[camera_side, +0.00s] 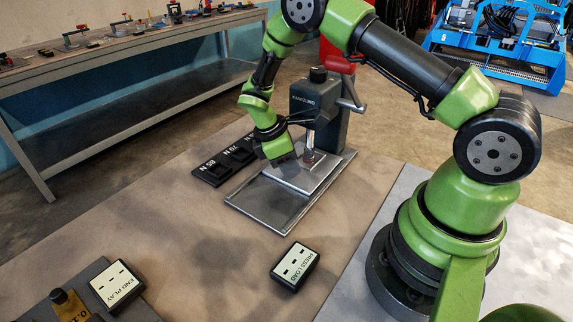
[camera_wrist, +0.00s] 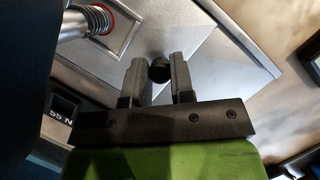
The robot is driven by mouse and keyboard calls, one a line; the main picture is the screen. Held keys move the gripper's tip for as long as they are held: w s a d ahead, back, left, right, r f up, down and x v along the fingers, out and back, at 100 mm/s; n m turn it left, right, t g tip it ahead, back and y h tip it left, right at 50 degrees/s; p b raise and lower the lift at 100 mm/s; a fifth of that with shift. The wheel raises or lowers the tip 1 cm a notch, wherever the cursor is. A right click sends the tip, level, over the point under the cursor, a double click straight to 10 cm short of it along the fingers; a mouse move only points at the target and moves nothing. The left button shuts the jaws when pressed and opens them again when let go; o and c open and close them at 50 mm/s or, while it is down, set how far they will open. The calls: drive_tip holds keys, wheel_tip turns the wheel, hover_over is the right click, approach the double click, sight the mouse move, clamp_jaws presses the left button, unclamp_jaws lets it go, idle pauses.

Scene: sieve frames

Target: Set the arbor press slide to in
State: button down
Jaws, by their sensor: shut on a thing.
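The grey arbor press (camera_side: 333,112) stands on a flat metal base (camera_side: 262,213). Its slide is a lighter metal plate (camera_side: 302,180) at the rear part of the base, beneath the press ram. The front part of the base is bare. My gripper (camera_side: 279,160) is low over the slide's left side and hides the jaws and knob in the side view. In the wrist view, my gripper (camera_wrist: 160,74) has its two fingers shut on a small round black knob (camera_wrist: 160,69). The ram (camera_wrist: 85,23), with a red ring, shows at upper left there.
Black weight blocks (camera_side: 211,173) marked in N lie close left of the base. A PRESS LOAD box (camera_side: 295,267) and an END PLAY box (camera_side: 117,287) lie at the front. The press handle (camera_side: 351,97) sticks out at right. The table's middle is clear.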

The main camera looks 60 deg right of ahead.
drive_tip(key=c, duration=1)
unclamp_jaws()
drive_tip(key=shift+d, duration=0.25)
drive_tip(key=v, duration=1)
drive_tip(key=s+a+r+m+t+y, duration=0.1)
drive_tip(key=s+a+r+m+t, duration=0.1)
drive_tip(key=r, duration=0.5)
drive_tip(key=s+a+r+m+t+y, duration=0.1)
drive_tip(key=s+r+m+t, duration=0.2)
drive_tip(key=r, duration=0.5)
drive_tip(key=s+a+r+m+t+y, duration=0.1)
drive_tip(key=s+m, duration=0.1)
drive_tip(key=s, duration=0.3)
drive_tip(key=s+a+r+m+t+y, duration=0.1)
drive_tip(key=s+a+m+t, duration=0.1)
drive_tip(key=s+m, duration=0.1)
drive_tip(key=s+a+r+m+t+y, duration=0.1)
drive_tip(key=s+r+m+t, duration=0.1)
drive_tip(key=s, duration=0.4)
drive_tip(key=shift+s+a+m, duration=0.3)
drive_tip(key=shift+m, duration=0.2)
